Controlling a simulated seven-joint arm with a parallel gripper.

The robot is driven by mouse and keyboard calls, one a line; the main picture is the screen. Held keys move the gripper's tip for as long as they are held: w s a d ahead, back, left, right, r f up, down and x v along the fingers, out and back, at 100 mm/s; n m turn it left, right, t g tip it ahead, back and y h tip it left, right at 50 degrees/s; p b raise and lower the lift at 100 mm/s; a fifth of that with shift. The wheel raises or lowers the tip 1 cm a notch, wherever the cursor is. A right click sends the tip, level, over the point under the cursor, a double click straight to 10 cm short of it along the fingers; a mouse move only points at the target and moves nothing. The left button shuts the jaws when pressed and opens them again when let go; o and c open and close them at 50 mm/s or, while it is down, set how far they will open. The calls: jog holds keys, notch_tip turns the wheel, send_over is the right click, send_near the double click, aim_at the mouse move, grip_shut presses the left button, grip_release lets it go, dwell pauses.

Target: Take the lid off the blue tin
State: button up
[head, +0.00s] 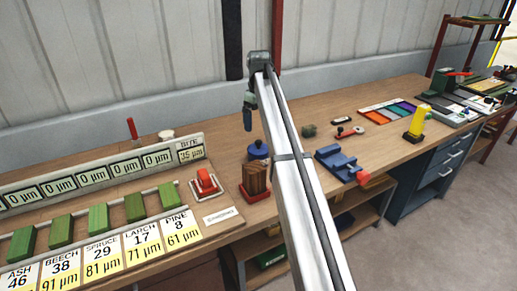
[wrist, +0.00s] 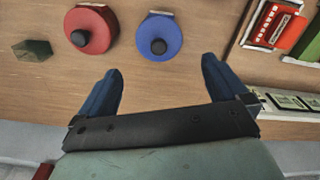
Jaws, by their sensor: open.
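The blue tin (head: 258,151) stands on the wooden bench, just left of my arm in the head view. In the wrist view its round blue lid (wrist: 172,27) with a black knob (wrist: 159,46) is seen from above, and the lid looks seated. My gripper (head: 247,122) is above the bench, near the tin and apart from it. In the wrist view its two blue fingers (wrist: 162,68) are spread and empty, with the tin beyond their tips. The tin's side is mostly hidden in the wrist view.
A red tin (wrist: 98,38) with a black knob sits beside the blue one. A dark green block (wrist: 33,50) lies past it. A display panel (head: 95,178) and a blue vise-like tool (head: 340,162) flank the area.

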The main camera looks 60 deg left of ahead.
aim_at(260, 141)
notch_tip(260, 141, down, 11)
jog(key=shift+w+r, duration=0.15)
dwell(0.4)
jog(key=c, duration=0.8)
jog(key=shift+r, duration=0.1)
